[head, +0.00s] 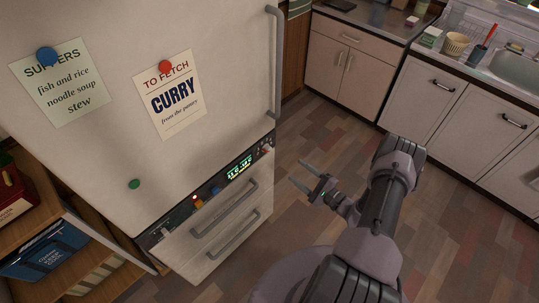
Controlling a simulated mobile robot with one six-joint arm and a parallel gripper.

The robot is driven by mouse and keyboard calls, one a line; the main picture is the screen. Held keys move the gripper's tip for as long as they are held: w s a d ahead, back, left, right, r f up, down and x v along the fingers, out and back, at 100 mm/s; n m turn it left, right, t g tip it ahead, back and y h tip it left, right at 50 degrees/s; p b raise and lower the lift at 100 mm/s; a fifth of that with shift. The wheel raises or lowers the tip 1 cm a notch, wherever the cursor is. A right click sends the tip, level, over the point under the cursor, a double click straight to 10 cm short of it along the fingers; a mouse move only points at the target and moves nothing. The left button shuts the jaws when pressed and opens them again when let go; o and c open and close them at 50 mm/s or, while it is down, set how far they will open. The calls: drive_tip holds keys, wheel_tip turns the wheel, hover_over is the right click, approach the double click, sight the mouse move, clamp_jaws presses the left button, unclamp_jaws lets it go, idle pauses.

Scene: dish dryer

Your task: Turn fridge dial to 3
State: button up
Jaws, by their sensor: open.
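The fridge (110,130) fills the left of the head view. Its dark control panel (160,234) runs slantwise below the upper door, with a lit green display (240,168). A small pale knob (266,149) at the panel's right end looks like the dial; its pointer and numbers are too small to read. Small red and blue spots, perhaps buttons, sit left of the display. My gripper (298,171) is open and empty, a little to the right of the panel in the picture, its fingers pointing toward the fridge. It appears apart from the knob.
Two drawers with grey handles (225,208) sit below the panel. A long handle (277,70) runs down the upper door's right edge. Notes and magnets are on the door. A low shelf (95,248) stands left. Counters (350,60) with a sink are at right; the floor between is clear.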

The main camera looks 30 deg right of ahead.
sight(270, 151)
drive_tip(key=b+x, duration=0.2)
drive_tip(key=x, duration=1.1)
drive_tip(key=shift+a+f+b, duration=0.1)
drive_tip(key=shift+f+b, duration=0.05)
drive_tip(key=shift+b, duration=0.25)
drive_tip(key=shift+w+a, duration=0.15)
drive_tip(key=shift+w, duration=0.3)
clamp_jaws()
